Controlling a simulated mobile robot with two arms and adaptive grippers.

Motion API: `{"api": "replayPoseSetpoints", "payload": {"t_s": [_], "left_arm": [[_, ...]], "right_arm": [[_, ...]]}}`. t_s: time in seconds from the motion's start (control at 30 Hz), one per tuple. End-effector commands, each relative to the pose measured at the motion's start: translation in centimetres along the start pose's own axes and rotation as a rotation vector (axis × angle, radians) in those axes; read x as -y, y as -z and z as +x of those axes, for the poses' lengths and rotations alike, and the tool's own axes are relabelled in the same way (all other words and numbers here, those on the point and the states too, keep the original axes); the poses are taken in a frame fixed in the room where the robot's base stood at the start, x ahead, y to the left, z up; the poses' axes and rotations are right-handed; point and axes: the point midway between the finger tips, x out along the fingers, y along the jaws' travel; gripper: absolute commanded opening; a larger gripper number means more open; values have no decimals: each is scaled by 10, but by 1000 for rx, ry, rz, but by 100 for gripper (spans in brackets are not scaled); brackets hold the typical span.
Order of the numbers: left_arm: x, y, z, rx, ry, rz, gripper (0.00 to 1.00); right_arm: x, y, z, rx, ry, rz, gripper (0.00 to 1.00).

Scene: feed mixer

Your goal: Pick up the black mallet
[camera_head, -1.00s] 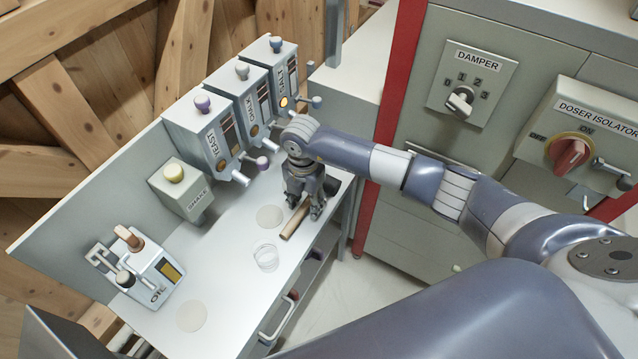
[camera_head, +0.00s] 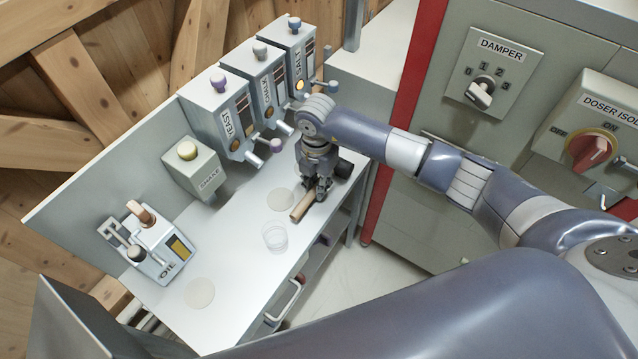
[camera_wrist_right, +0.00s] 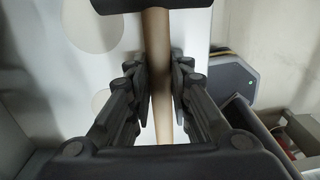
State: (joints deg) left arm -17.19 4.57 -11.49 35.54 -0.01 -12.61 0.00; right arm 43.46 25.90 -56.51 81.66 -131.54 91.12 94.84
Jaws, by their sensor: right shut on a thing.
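The black mallet lies on the bench at its right end, with a tan wooden handle (camera_head: 303,207) pointing toward the front. Its black head (camera_head: 344,168) shows just right of my gripper. My right gripper (camera_head: 319,193) points down over the handle and is shut on it. In the right wrist view, the handle (camera_wrist_right: 157,75) runs between the two fingers of the gripper (camera_wrist_right: 163,85), and the black head (camera_wrist_right: 150,5) is at the top edge. I cannot tell whether the mallet is clear of the bench. My left gripper is not in view.
A DAMPER panel (camera_head: 495,70) stands right.

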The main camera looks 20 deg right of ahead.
Motion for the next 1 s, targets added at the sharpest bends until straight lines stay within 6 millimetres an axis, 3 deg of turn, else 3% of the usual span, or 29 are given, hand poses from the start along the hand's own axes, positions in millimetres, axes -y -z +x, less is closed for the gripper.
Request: {"api": "replayPoseSetpoints", "payload": {"t_s": [0.17,1.0], "left_arm": [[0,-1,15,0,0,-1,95],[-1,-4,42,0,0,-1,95]], "right_arm": [[-1,-2,-27,5,-8,-2,0],[120,65,-36,1,-1,-1,0]]}}
